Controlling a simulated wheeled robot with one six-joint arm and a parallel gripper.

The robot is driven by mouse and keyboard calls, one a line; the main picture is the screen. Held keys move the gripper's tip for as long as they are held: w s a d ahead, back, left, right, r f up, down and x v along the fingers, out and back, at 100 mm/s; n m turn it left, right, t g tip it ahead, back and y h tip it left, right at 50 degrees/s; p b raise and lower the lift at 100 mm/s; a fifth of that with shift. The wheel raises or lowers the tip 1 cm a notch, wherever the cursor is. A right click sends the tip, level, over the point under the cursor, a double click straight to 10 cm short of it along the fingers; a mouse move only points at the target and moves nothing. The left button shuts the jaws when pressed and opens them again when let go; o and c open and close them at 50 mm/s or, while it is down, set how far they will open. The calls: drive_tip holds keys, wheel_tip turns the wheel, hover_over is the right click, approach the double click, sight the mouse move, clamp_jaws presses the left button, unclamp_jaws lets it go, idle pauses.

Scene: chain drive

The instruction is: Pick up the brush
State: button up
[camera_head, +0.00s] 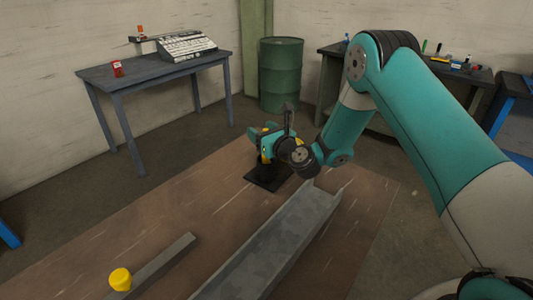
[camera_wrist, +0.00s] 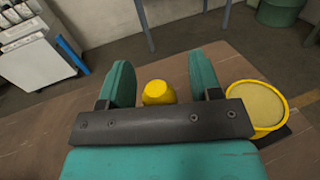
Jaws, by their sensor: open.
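My gripper (camera_head: 262,146) is over the far part of the brown table in the head view. In the wrist view its two teal fingers (camera_wrist: 160,75) stand wide apart. A yellow rounded thing (camera_wrist: 158,92), which may be the end of the brush, shows between them with gaps on both sides. Its lower part is hidden behind my dark gripper bar. To the right of the fingers is a round yellow container (camera_wrist: 284,106) with a tan inside. I cannot make out bristles. A black square base (camera_head: 264,183) lies on the table below my gripper.
A grey metal channel (camera_head: 280,238) lies along the brown table (camera_head: 125,230), close to my gripper. A grey bar (camera_head: 165,262) and a yellow capped thing (camera_head: 120,279) are at the front left. A green barrel (camera_head: 281,75) and side tables stand behind.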

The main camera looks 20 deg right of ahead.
drive_tip(key=c, duration=1)
drive_tip(key=shift+r, duration=0.1)
